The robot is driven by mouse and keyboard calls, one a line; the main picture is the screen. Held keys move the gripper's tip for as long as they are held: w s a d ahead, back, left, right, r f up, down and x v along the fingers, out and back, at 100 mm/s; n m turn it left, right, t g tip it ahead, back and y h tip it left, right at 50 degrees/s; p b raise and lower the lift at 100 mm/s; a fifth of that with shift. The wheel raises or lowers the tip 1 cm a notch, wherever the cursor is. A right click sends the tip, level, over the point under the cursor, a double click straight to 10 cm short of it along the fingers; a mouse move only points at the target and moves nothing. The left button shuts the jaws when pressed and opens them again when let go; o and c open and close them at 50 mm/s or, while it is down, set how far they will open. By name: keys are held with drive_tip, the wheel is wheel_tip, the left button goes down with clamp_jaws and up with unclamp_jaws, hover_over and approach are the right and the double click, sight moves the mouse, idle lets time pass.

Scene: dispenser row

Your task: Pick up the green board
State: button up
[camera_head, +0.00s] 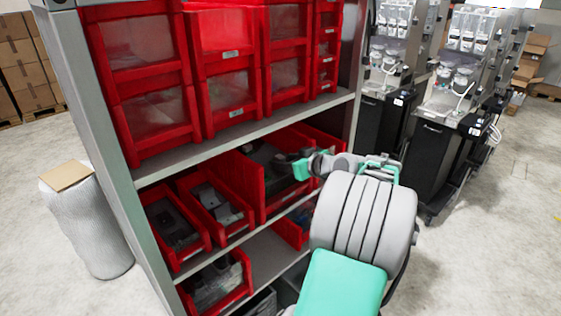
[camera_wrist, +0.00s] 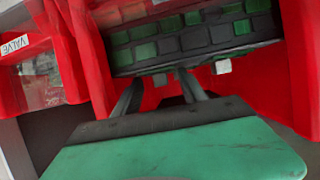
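The board (camera_wrist: 190,38) shows at the top of the wrist view as a dark piece with a grid of green and blackish squares. It lies inside a red bin. In the head view the middle-shelf red bin (camera_head: 249,182) holds dark contents, and the board cannot be made out clearly there. My gripper (camera_wrist: 160,77) points into the bin, its two dark fingers apart with nothing seen between them. The fingertips are close to the board's near edge; whether they touch it I cannot tell. In the head view my gripper (camera_head: 301,170) is at that bin's right side.
A grey shelf rack (camera_head: 230,122) holds several red bins above and below. Smaller bins with dark parts (camera_head: 173,222) stand left of my gripper. A bin labelled VALVE (camera_wrist: 38,70) is at left in the wrist view. Dispensing machines (camera_head: 440,110) stand at right; floor between is clear.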

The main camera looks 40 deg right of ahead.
drive_tip(key=c, duration=1)
drive_tip(key=shift+o, duration=0.2)
drive_tip(key=shift+r, duration=0.1)
